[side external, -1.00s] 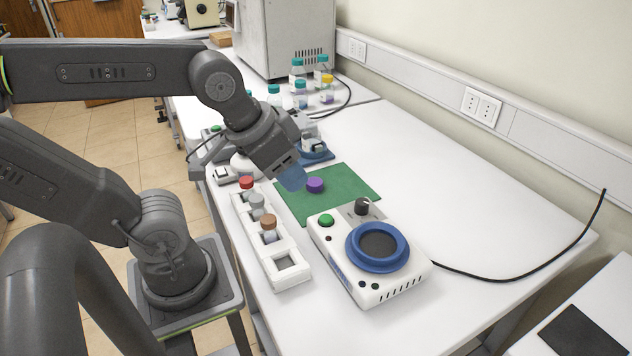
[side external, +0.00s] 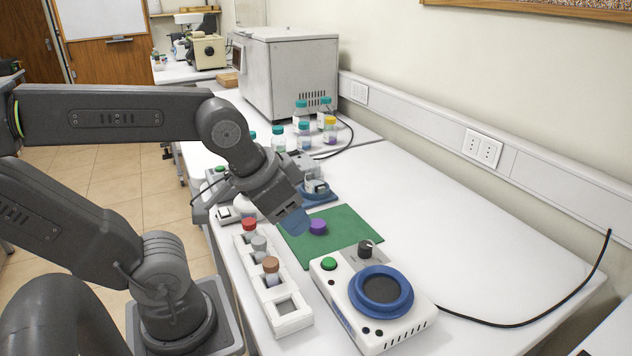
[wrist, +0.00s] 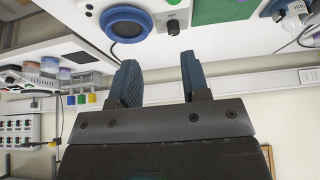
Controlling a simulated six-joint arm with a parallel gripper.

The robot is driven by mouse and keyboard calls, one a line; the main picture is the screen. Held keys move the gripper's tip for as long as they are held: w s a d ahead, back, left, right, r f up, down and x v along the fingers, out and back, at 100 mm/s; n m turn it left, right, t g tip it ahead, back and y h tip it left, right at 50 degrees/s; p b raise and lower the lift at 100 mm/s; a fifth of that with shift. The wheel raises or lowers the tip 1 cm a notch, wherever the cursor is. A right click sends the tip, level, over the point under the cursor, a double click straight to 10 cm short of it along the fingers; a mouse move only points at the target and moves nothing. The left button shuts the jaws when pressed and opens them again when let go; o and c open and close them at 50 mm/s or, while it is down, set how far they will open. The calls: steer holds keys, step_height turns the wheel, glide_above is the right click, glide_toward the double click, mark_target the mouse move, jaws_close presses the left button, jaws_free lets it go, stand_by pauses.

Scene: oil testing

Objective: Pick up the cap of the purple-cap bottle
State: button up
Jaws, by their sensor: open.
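The purple cap (side external: 318,227) sits on the green mat (side external: 352,222); no bottle body shows beneath it from this angle. My gripper (side external: 297,222) hangs at the mat's left part, just left of the cap in the side view, pointing down and tilted. Its blue fingers overlap there, and I cannot tell its exact height. In the wrist view my gripper (wrist: 160,75) has its two blue fingers spread apart with nothing between them.
A white rack (side external: 285,307) holds bottles with red, grey and brown caps; its front slot is empty. A white mixer (side external: 365,327) with a blue ring stands right of it. Several teal- and yellow-capped bottles (side external: 304,132) stand behind.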

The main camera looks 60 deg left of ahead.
steer(key=shift+o, duration=0.3)
steer(key=o, duration=0.5)
steer(key=m+g+y, duration=0.1)
steer(key=m+g, duration=0.4)
steer(key=m, duration=1.5)
glide_above(317, 223)
steer(key=d, duration=0.1)
step_height(317, 223, down, 14)
steer(key=shift+s+r, duration=0.1)
steer(key=shift+s, duration=0.05)
steer(key=shift+w+a+f, duration=0.1)
steer(key=shift+a+f, duration=0.05)
steer(key=shift+f, duration=0.7)
steer(key=shift+w+a+f, duration=0.1)
steer(key=shift+a+f, duration=0.05)
steer(key=shift+f, duration=0.75)
steer(key=shift+a+f, duration=0.15)
steer(key=shift+f, duration=0.7)
